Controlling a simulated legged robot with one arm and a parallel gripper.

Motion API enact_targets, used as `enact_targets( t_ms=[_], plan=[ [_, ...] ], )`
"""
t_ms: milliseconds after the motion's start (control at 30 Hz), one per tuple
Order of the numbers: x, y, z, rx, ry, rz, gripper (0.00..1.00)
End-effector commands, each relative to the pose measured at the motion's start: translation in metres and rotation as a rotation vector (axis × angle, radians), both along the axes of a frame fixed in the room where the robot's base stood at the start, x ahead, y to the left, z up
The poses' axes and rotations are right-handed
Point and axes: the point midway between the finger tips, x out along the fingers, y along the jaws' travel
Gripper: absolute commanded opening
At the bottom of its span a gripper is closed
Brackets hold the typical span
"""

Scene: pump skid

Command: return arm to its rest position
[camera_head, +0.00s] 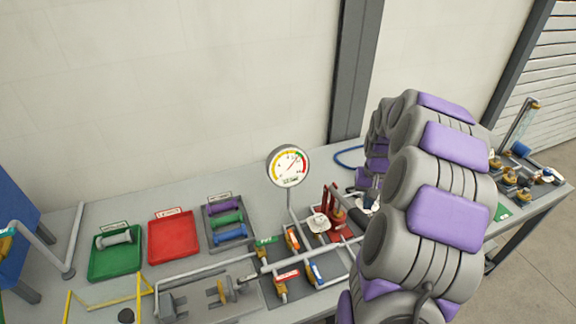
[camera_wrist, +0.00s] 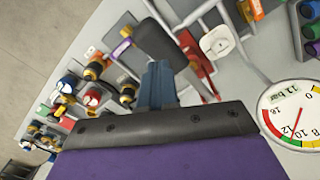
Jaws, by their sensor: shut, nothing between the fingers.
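My arm (camera_head: 430,200), grey with purple pads, stands raised on the right of the head view and curves over the bench. Its far end folds down behind the nearer links, near the red stand. My gripper (camera_wrist: 158,60) shows in the wrist view beyond a dark bar and a purple pad. It is shut and empty, above the bench fittings. In the head view the fingers are mostly hidden by the arm links and clutter.
The bench (camera_head: 130,210) carries a round pressure gauge (camera_head: 289,167) on a post, a green tray (camera_head: 115,258), a red tray (camera_head: 173,235) and a dark tray (camera_head: 228,223) of coloured cylinders. Pipes and valves stand close to my arm. A wall post (camera_head: 355,70) rises behind.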

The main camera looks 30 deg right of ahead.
Motion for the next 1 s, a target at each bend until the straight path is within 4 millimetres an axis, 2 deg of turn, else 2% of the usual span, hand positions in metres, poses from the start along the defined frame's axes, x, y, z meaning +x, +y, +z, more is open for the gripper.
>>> enact_targets(
  t_ms=[233, 767, 867, 967, 1000],
  plan=[
    [0.001, -0.001, 0.022, -0.002, -0.002, 0.0, 0.0],
    [0.001, 0.003, 0.023, 0.0, -0.001, 0.006, 0.0],
    [0.002, 0.022, 0.028, 0.005, 0.0, 0.036, 0.0],
    [0.002, 0.059, 0.038, 0.014, 0.003, 0.096, 0.0],
    [0.0, 0.077, 0.044, 0.016, 0.004, 0.125, 0.0]
  ],
)
